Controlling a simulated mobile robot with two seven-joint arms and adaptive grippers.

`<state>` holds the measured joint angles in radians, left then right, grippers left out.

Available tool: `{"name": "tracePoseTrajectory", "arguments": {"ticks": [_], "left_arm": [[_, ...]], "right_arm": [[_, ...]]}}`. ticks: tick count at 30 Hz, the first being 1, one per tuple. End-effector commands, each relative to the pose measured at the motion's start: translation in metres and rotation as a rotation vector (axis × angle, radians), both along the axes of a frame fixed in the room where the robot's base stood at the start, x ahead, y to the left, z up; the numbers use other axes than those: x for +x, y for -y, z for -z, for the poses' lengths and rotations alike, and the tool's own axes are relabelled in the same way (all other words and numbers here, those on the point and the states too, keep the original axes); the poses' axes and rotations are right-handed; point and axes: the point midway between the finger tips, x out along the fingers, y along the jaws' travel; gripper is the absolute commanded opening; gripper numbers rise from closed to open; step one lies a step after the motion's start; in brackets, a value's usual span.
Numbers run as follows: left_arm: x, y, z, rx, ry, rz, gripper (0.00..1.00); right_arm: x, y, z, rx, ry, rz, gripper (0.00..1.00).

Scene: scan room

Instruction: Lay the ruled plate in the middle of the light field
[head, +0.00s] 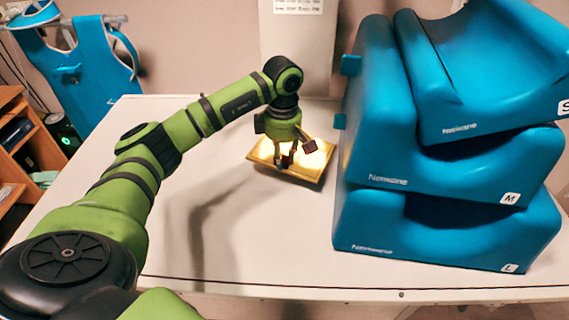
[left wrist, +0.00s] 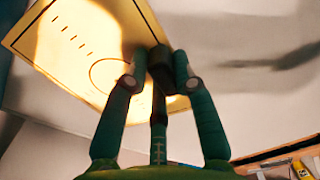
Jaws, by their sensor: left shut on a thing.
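The ruled plate (head: 300,170) is a flat yellow plate at the middle of the white table in the head view. In the left wrist view the plate (left wrist: 108,72) shows short dark tick marks and a thin circle outline. My left gripper (head: 290,157) reaches down over the plate and is shut on it; in the left wrist view the fingertips (left wrist: 160,70) meet at its right edge. Bright light of the light field (head: 264,149) falls across part of the plate. I cannot tell whether the plate touches the table. My right gripper is out of view.
Stacked blue wedge cushions (head: 440,215) stand close on the right of the plate. The white table (head: 260,245) is clear in front and to the left. A wooden shelf (head: 22,150) and hanging blue aprons (head: 85,70) are at the far left.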

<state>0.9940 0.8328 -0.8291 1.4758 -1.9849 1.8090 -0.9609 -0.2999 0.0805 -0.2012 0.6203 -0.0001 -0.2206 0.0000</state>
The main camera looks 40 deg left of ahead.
Motion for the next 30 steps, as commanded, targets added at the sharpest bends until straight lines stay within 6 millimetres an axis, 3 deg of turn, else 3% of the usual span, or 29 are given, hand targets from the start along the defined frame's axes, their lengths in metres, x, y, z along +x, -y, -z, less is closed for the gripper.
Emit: {"name": "tracePoseTrajectory", "arguments": {"ticks": [5, 11, 15, 25, 26, 27, 30], "left_arm": [[0.001, 0.000, 0.011, -0.002, 0.004, 0.001, 0.00], [0.000, 0.001, 0.040, -0.004, 0.002, 0.001, 0.00], [0.003, 0.004, 0.047, -0.004, 0.006, 0.002, 0.00], [0.003, 0.003, 0.053, -0.003, 0.007, 0.002, 0.00], [0.003, 0.003, 0.053, -0.002, 0.004, 0.002, 0.31], [0.003, 0.003, 0.052, -0.002, 0.004, 0.002, 0.47], [0.003, 0.003, 0.052, -0.002, 0.004, 0.002, 0.50]], "right_arm": [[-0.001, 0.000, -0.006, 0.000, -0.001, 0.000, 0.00], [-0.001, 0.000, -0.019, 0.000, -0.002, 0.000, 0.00], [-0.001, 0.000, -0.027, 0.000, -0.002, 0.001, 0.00], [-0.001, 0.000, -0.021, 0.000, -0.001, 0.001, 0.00], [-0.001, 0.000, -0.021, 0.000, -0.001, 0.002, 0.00], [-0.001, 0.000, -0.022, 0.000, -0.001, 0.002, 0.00], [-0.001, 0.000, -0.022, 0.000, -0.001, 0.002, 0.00]]}}
